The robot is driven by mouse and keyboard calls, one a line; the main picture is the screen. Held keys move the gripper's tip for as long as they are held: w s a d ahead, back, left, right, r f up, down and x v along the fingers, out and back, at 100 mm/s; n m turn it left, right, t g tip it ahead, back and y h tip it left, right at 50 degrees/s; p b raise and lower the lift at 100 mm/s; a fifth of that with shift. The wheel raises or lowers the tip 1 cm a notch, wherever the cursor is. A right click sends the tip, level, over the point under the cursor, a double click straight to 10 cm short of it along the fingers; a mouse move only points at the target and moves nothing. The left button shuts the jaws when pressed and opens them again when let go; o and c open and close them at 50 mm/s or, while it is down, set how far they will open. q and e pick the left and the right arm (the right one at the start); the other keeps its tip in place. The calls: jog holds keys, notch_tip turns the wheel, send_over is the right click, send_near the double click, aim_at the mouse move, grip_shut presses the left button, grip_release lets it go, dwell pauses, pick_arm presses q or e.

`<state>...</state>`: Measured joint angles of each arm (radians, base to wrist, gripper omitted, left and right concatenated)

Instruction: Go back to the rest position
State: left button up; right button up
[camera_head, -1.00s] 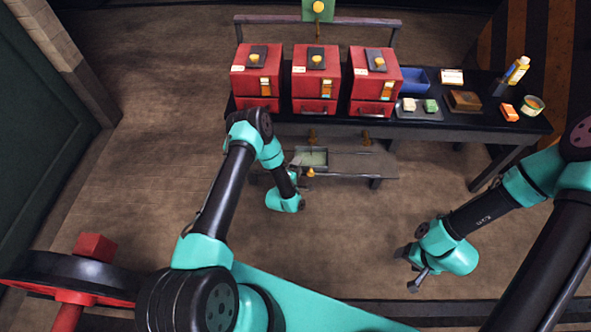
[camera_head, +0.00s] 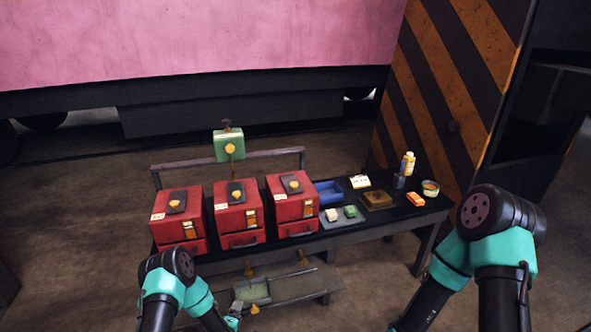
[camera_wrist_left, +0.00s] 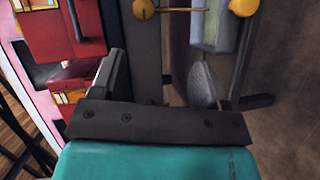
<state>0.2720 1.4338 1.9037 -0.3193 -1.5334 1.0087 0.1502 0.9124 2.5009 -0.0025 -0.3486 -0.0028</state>
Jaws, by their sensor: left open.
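My left arm (camera_head: 168,285) comes in at the bottom left of the head view, in front of the bench.
Three red boxes (camera_head: 237,216) stand in a row on the black bench (camera_head: 345,236). A blue tray (camera_head: 327,191), a brown block (camera_head: 377,201), an orange block (camera_head: 415,199) and a yellow bottle (camera_head: 408,163) are farther right. A low shelf (camera_head: 300,287) runs below. A striped pillar (camera_head: 440,90) rises behind.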

pick_arm(q)
jog(key=s+r+m+g, duration=0.3)
jog(key=s+m+g, duration=0.1)
jog(key=s, duration=0.4)
jog(key=s+d+r+m+g+h, duration=0.1)
jog(key=s+r+m+g, duration=0.3)
jog(key=s, duration=0.5)
jog(key=s+d+r+m+g+h, duration=0.1)
jog(key=s+r+m+g, duration=0.3)
jog(key=s, duration=0.5)
jog(key=m+g, duration=0.1)
jog(key=g, duration=0.1)
jog(key=shift+s+r+g, duration=0.15)
jog(key=shift+r+g, duration=0.05)
jog(key=shift+g, duration=0.2)
